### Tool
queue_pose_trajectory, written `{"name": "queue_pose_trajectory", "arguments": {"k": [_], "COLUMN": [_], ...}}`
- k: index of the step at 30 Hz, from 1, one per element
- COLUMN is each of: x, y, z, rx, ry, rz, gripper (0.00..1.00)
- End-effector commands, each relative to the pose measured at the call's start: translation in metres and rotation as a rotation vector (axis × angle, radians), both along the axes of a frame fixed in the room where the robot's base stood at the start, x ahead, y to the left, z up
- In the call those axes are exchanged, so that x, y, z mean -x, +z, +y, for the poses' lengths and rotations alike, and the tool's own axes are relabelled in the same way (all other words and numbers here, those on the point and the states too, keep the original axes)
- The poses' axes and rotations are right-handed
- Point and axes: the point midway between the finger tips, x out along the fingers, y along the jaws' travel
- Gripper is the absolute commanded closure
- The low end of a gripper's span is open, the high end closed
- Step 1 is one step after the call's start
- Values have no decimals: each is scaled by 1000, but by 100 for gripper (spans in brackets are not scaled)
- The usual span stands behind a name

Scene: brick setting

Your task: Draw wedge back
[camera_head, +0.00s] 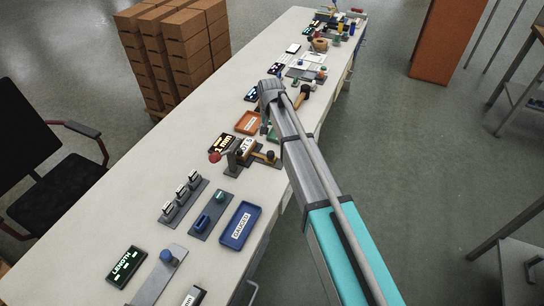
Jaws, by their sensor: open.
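I cannot tell for sure which part is the wedge. A small fixture (235,158) at the middle of the bench has a red ball-ended lever (215,157) and a yellowish-brown piece (262,156) with dark knobs, which may be the wedge. A black display (219,143) with orange text stands just behind it. My arm reaches from the lower right over the bench, and its grey end joint is above and beyond the fixture. My gripper's fingers do not show; the arm may hide them.
An orange tray (249,122) lies behind the fixture.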

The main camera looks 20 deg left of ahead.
Motion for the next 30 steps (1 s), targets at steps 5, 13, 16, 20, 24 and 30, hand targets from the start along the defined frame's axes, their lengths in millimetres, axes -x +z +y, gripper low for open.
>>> {"name": "queue_pose_trajectory", "arguments": {"k": [5, 13, 16, 20, 24, 30], "x": [0, 0, 0, 0, 1, 1], "y": [-19, -39, -47, -57, -68, -83], "z": [0, 1, 1, 1, 1, 1], "rx": [0, 0, 0, 0, 0, 0], "ry": [0, 1, 1, 1, 1, 1], "rz": [0, 0, 0, 0, 0, 0], "gripper": [21, 21, 21, 21, 21, 21]}}
